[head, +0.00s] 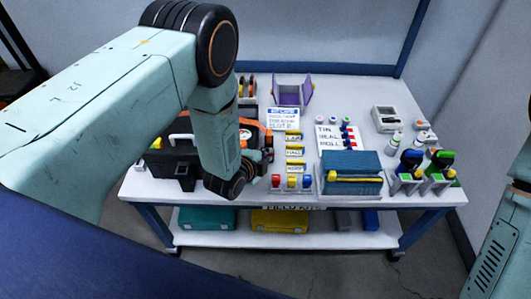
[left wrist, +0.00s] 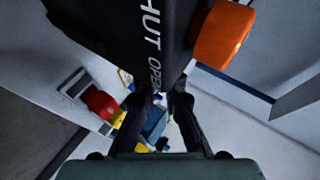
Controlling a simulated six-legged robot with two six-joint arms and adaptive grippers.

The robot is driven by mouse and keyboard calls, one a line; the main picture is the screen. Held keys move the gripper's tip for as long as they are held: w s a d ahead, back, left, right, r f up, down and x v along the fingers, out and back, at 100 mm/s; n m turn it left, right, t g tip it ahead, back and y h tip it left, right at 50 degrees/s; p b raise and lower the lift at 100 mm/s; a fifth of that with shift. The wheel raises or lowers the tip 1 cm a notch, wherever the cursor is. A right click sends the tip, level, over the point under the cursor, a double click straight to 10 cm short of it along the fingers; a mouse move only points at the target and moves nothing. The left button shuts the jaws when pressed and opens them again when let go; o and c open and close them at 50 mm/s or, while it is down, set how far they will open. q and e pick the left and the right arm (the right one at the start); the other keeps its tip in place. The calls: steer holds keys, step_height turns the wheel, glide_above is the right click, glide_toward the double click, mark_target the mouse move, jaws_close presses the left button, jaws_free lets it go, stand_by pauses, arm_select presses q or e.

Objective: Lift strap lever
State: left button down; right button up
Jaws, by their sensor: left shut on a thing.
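A black case (head: 173,170) with a grey handle stands at the table's left end, partly hidden behind my left arm. Orange parts (head: 252,124) show beside the arm. My left gripper (head: 262,160) is at the case's right side, partly hidden by its own wrist. In the left wrist view, a dark part lettered "SHUT" and "OPEN" (left wrist: 152,38) with an orange block (left wrist: 222,34) lies just beyond the fingertips (left wrist: 160,92). The gripper is shut on a dark piece there, which I take as the strap lever; its outline is unclear. My right gripper is out of view.
A blue box (head: 350,165) with a yellow bar stands at front centre. Red, yellow and blue capped items (head: 291,182) stand left of it. Green and blue bottles (head: 425,165) stand in a holder at right. A purple holder (head: 292,92) is at the back.

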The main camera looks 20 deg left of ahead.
arm_select(q)
steer(key=shift+w+a+r+n+g+p, duration=0.2)
steer(key=shift+w+r+g+p, duration=0.2)
steer(key=shift+g, duration=0.3)
steer(key=shift+w+a+r+n+g+p, duration=0.1)
steer(key=shift+w+r+n+g+p, duration=0.2)
steer(key=shift+g, duration=0.4)
steer(key=shift+r, duration=0.1)
steer(key=c, duration=1.4)
jaws_free()
steer(key=shift+c, duration=0.2)
steer(key=v, duration=1.2)
steer(key=shift+w+a, duration=0.1)
steer(key=shift+w, duration=0.1)
